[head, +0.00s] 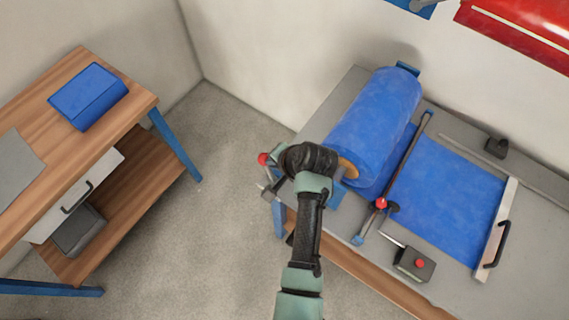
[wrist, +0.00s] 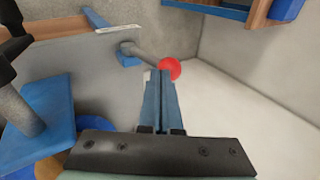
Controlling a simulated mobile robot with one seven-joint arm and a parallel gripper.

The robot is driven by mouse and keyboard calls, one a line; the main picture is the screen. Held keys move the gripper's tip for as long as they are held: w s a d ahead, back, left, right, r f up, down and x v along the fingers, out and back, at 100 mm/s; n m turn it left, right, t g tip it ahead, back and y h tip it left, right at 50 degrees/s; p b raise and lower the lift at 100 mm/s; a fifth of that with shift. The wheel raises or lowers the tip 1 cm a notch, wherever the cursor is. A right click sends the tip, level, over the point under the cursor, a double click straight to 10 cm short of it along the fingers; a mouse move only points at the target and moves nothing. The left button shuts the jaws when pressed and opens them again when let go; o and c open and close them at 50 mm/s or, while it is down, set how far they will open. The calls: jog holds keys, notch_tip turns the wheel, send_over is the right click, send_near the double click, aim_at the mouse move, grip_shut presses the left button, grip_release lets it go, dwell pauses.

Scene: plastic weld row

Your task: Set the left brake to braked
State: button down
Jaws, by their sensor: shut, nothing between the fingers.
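A lever with a red ball knob (head: 263,159) is beside the left end of the blue roll (head: 375,125); I take it for the left brake. In the wrist view its red knob (wrist: 169,69) sits on a grey rod (wrist: 147,56), just beyond my fingertips. My gripper (head: 264,188) is shut and empty, just below the knob in the head view. In the wrist view the closed fingers (wrist: 160,88) point at the knob and overlap its lower edge; I cannot tell whether they touch. My wrist hides part of the roll's near end.
A second red knob (head: 381,203) is on the bar across the blue sheet (head: 450,200). A grey box with a red button (head: 420,264) sits on the grey bench (head: 345,95). A wooden table (head: 30,150) stands left, with open floor (head: 215,220) between.

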jog(key=w+a+f+g+h+b, duration=0.2)
jog(key=w+a+g+h+b, duration=0.1)
jog(key=w+a+h+b, duration=0.2)
jog(key=shift+a+f+g, duration=0.15)
jog(key=shift+a+g, duration=0.15)
jog(key=shift+a, duration=0.65)
jog(key=shift+a, duration=0.1)
